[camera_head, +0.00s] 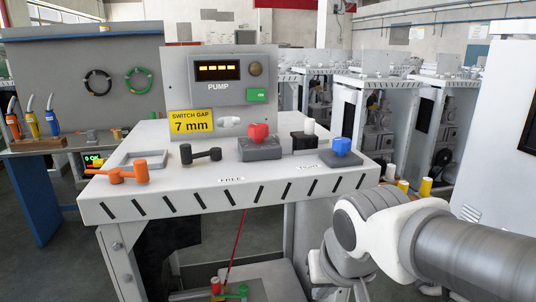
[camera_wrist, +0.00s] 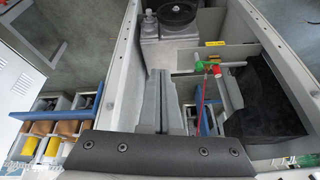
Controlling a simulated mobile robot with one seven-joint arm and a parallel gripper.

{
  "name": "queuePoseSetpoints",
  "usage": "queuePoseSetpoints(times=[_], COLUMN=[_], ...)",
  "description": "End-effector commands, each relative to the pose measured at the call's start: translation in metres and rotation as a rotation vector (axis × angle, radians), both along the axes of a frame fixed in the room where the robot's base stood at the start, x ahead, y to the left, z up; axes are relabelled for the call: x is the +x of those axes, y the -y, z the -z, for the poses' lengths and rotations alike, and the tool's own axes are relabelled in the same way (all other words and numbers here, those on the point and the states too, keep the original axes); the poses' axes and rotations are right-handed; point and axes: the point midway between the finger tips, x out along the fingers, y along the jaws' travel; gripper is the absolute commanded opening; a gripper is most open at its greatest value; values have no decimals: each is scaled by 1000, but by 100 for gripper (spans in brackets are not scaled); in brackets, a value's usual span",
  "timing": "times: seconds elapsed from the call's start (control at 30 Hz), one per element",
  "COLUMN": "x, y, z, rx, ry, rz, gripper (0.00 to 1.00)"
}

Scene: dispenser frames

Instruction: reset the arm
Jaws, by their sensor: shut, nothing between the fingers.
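My arm (camera_head: 400,240) reaches in from the lower right in the head view and bends down in front of the right end of the bench (camera_head: 205,195). My gripper (camera_wrist: 160,76) shows in the wrist view as two grey fingers side by side. They are shut with nothing between them. In the head view the fingers are not clearly seen. The wrist view looks down past the bench's frame to a lower area, and the fingers appear apart from the things there.
A pump panel (camera_head: 219,80) stands behind. Red and green fittings (camera_wrist: 207,66) are below. A white cabinet (camera_head: 500,130) stands right.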

Motion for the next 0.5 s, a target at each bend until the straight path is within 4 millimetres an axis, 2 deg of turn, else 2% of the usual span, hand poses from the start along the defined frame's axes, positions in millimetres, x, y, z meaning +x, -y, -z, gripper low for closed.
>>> queuePoseSetpoints(times=[0.03, 0.1, 0.37, 0.4, 0.5], x=[-10, -24, -70, -68, -67], y=[13, 26, 55, 54, 53], z=[-6, -11, -20, -37, -57], rx=[-1, -8, -49, -49, -48], ry=[16, 28, 67, 62, 59], rz=[19, 29, 62, 53, 50], gripper=[0, 0, 0, 0, 0])
